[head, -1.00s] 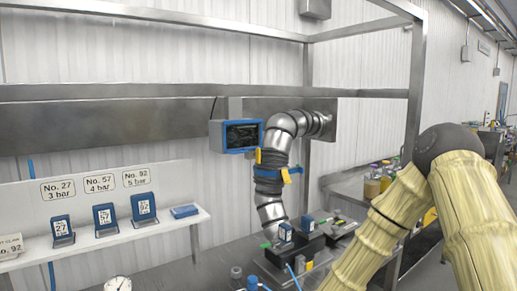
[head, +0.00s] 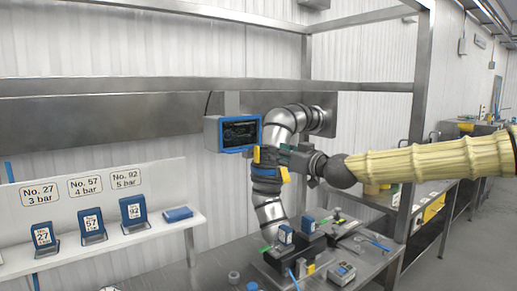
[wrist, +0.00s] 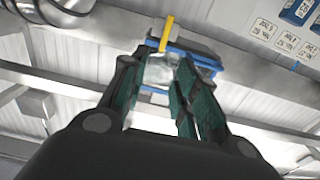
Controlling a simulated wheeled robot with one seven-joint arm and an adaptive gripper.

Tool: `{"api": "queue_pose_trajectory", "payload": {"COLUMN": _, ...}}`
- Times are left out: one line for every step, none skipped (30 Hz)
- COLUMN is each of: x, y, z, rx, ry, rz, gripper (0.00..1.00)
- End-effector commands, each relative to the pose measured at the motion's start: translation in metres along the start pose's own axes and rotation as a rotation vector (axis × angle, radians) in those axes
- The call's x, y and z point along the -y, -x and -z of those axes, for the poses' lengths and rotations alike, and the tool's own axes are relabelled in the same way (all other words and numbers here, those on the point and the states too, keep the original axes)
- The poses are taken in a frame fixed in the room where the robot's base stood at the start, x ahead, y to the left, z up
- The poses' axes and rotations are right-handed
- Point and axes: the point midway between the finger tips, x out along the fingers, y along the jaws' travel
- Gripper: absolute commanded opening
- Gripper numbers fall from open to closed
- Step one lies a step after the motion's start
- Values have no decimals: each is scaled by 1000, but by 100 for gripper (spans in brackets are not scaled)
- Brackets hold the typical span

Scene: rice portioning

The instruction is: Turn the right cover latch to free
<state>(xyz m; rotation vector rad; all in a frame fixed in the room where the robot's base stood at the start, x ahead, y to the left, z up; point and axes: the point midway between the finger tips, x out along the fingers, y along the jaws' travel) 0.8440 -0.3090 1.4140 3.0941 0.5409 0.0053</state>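A bent metal pipe (head: 278,123) comes down from the wall and carries a blue band (head: 266,172). A yellow latch on the right (head: 285,174) hangs at the band's right side; another yellow latch (head: 257,154) shows at the left. My gripper (head: 272,155) reaches in from the right, level, in front of the pipe just above the right latch. In the wrist view my gripper (wrist: 160,72) is open, its teal-padded fingers apart. A yellow latch (wrist: 167,33) shows beyond the fingertips; I cannot tell which one. Contact cannot be told.
A blue-framed screen (head: 239,133) is close left of the pipe. Below stands a dark fixture (head: 305,247) with blue parts on the steel bench. A frame post (head: 418,120) rises at the right, close to my arm. A shelf (head: 100,248) with blue cards is at the left.

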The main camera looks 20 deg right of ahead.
Motion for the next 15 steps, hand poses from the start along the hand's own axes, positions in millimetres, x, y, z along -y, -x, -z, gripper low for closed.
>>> {"api": "queue_pose_trajectory", "payload": {"x": 0, "y": -2, "z": 0, "rx": 2, "ry": 0, "rz": 0, "gripper": 30}}
{"api": "queue_pose_trajectory", "payload": {"x": 0, "y": -4, "z": 0, "rx": 3, "ry": 0, "rz": 0, "gripper": 30}}
{"api": "queue_pose_trajectory", "payload": {"x": 0, "y": -7, "z": -1, "rx": 3, "ry": -1, "rz": 0, "gripper": 30}}
{"api": "queue_pose_trajectory", "payload": {"x": 0, "y": -9, "z": -1, "rx": 4, "ry": -1, "rz": 0, "gripper": 30}}
{"api": "queue_pose_trajectory", "payload": {"x": 0, "y": -12, "z": 0, "rx": 3, "ry": -1, "rz": 0, "gripper": 30}}
{"api": "queue_pose_trajectory", "payload": {"x": 0, "y": -15, "z": 0, "rx": 3, "ry": -1, "rz": 0, "gripper": 30}}
{"api": "queue_pose_trajectory", "payload": {"x": 0, "y": -18, "z": -1, "rx": 4, "ry": -2, "rz": 0, "gripper": 30}}
{"api": "queue_pose_trajectory", "payload": {"x": 0, "y": -20, "z": -1, "rx": 4, "ry": -2, "rz": 0, "gripper": 30}}
{"api": "queue_pose_trajectory", "payload": {"x": 1, "y": -24, "z": -1, "rx": 4, "ry": -2, "rz": 1, "gripper": 30}}
{"api": "queue_pose_trajectory", "payload": {"x": 2, "y": -27, "z": -1, "rx": 4, "ry": -2, "rz": 3, "gripper": 30}}
{"api": "queue_pose_trajectory", "payload": {"x": 2, "y": -30, "z": -1, "rx": 5, "ry": -2, "rz": 3, "gripper": 30}}
{"api": "queue_pose_trajectory", "payload": {"x": 2, "y": -34, "z": -1, "rx": 4, "ry": -2, "rz": 2, "gripper": 30}}
{"api": "queue_pose_trajectory", "payload": {"x": 2, "y": -36, "z": -1, "rx": 4, "ry": -2, "rz": 2, "gripper": 30}}
{"api": "queue_pose_trajectory", "payload": {"x": 2, "y": -39, "z": -1, "rx": 5, "ry": -2, "rz": 2, "gripper": 30}}
{"api": "queue_pose_trajectory", "payload": {"x": 2, "y": -42, "z": -1, "rx": 4, "ry": -3, "rz": 3, "gripper": 30}}
